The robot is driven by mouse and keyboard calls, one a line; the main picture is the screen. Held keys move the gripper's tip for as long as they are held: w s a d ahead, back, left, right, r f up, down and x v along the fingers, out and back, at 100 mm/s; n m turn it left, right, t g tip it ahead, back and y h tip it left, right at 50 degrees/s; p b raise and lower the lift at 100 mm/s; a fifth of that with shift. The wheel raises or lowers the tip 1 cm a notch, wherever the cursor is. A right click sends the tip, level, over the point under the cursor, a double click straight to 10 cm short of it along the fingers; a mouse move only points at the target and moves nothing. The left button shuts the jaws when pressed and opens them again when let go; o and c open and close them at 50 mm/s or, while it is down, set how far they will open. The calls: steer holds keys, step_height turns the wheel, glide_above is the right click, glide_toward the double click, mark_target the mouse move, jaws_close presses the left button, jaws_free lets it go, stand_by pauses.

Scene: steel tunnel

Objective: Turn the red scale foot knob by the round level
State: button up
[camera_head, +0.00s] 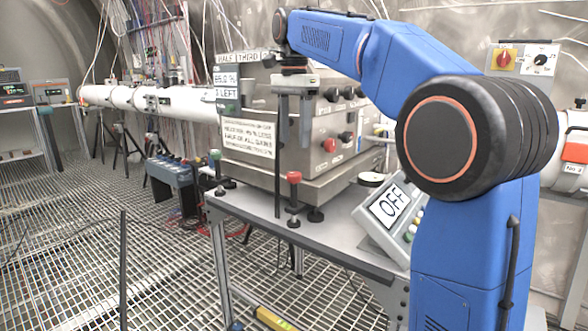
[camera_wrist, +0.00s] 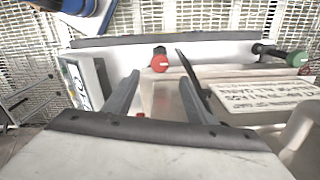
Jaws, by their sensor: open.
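The red scale foot knob (camera_head: 293,177) stands upright on a dark stem at the near corner of the grey scale box. In the wrist view the red knob (camera_wrist: 160,62) lies just beyond the fingertips, roughly midway between them. A green knob (camera_head: 215,154) stands at the left foot and also shows in the wrist view (camera_wrist: 297,59). My gripper (camera_head: 293,143) points down above the red knob, open and apart from it; its two fingers also show in the wrist view (camera_wrist: 159,82). A small round white-topped disc (camera_head: 371,179) sits right of the box; I cannot tell whether it is the level.
The box (camera_head: 325,125) carries more knobs and a printed sign (camera_head: 248,139). A panel reading OFF (camera_head: 389,206) stands at the table's right. The table's front edge (camera_head: 300,238) is bare.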

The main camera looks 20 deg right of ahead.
mark_target(294, 173)
step_height(294, 173, down, 10)
steer(key=shift+r, duration=0.1)
stand_by(0.4)
steer(key=c, duration=1)
steer(key=shift+c, duration=0.2)
steer(key=shift+n, duration=0.3)
steer(key=n, duration=0.3)
steer(key=shift+n, duration=2.1)
